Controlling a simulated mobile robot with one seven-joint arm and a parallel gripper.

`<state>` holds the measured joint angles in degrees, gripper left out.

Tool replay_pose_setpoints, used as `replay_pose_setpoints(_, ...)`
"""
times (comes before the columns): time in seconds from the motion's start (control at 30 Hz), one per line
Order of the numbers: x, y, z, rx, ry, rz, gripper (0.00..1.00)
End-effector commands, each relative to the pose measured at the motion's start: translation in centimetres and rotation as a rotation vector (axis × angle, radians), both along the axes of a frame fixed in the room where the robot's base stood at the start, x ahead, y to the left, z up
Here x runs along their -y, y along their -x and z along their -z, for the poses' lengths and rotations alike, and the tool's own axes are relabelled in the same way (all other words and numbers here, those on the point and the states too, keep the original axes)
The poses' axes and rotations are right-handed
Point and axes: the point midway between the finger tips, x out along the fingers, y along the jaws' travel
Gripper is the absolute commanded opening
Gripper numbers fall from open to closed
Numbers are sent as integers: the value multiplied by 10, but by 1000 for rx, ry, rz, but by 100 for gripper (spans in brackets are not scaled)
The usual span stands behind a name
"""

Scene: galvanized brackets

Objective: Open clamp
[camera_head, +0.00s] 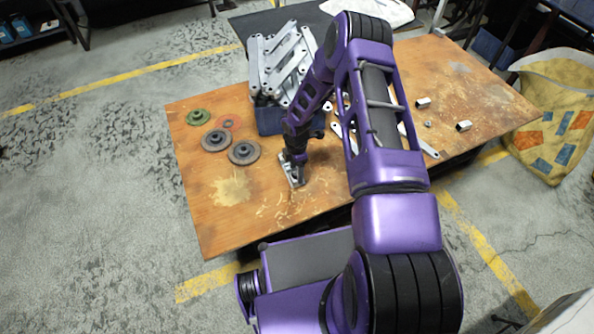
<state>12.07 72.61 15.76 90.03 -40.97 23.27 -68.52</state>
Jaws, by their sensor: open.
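A small metal piece that looks like the clamp (292,178) lies on the wooden table (215,225) near its front edge. My purple arm reaches down over the table, and my gripper (295,160) is at the clamp, pointing downward. The gripper is open. The fingers are small and partly hidden by the wrist, so I cannot tell whether they touch the clamp or surround part of it. I cannot make out the clamp's handle or whether its jaws are open or closed.
A dark blue crate (268,121) piled with galvanized brackets (282,62) stands behind my gripper. Grinding discs (243,152) lie to the left. Small metal parts (464,126) lie to the right. The table's front left is clear. A patterned sack (556,110) stands at far right.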

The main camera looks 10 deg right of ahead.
Motion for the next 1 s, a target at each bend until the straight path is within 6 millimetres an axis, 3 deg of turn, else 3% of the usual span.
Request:
replay_pose_setpoints(0.53,1,0,-59,0,0,2,65)
replay_pose_setpoints(1.0,0,0,-59,0,0,1,65)
